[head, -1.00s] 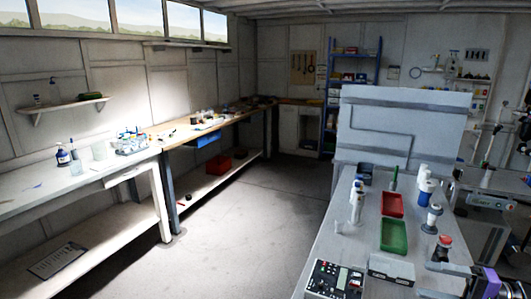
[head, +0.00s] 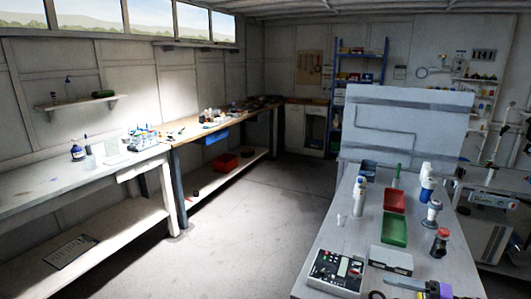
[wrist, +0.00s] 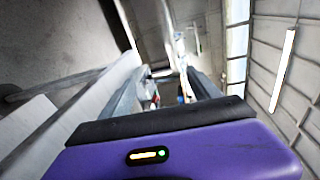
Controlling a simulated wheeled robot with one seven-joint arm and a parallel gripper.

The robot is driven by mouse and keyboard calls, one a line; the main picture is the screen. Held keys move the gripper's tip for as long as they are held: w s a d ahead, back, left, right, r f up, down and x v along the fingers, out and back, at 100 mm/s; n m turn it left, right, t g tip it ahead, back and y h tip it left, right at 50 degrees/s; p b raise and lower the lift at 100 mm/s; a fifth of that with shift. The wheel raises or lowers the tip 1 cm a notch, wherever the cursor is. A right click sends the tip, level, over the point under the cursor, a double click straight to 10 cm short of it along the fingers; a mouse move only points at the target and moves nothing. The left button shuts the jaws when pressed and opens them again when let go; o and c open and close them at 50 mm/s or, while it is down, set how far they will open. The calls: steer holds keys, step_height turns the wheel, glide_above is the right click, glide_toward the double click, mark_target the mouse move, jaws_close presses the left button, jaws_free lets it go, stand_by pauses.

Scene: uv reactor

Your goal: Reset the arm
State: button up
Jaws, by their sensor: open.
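My gripper (head: 383,289) shows at the bottom right edge of the head view, partly cut off, with its purple housing at the near corner of the right workbench (head: 328,232). In the wrist view my gripper (wrist: 168,84) has its two fingers apart with nothing held between them. The purple housing fills the bottom of that view.
The right bench holds a red tray (head: 394,201), a green tray (head: 394,229), a black meter box (head: 336,270), a grey box (head: 390,259), a red-capped jar (head: 440,242) and several bottles. A long bench (head: 85,184) lines the left wall. The floor (head: 252,225) between is clear.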

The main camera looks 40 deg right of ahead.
steer(key=w+a+f+g+h, duration=0.2)
steer(key=w+a+f, duration=0.6)
steer(key=a+f, duration=0.4)
steer(key=s+a+f+g+h, duration=0.1)
steer(key=a+f, duration=0.2)
steer(key=a, duration=0.5)
steer(key=s+a+f+g+h, duration=0.1)
steer(key=a+f+g, duration=0.15)
steer(key=a, duration=0.45)
steer(key=s+a+r+n+h, duration=0.35)
steer(key=s+a+n, duration=0.35)
steer(key=s, duration=0.5)
steer(key=s+a+r+n+t+y, duration=0.1)
steer(key=s+a+r+n+t, duration=0.2)
steer(key=r, duration=0.7)
steer(key=s+a+r+n+t+y, duration=0.15)
steer(key=s+r+n, duration=0.3)
steer(key=r, duration=0.45)
step_height(320, 180, down, 9)
steer(key=b, duration=1)
steer(key=shift+w+a+f, duration=0.2)
steer(key=shift+w+a, duration=0.1)
steer(key=shift+a, duration=0.15)
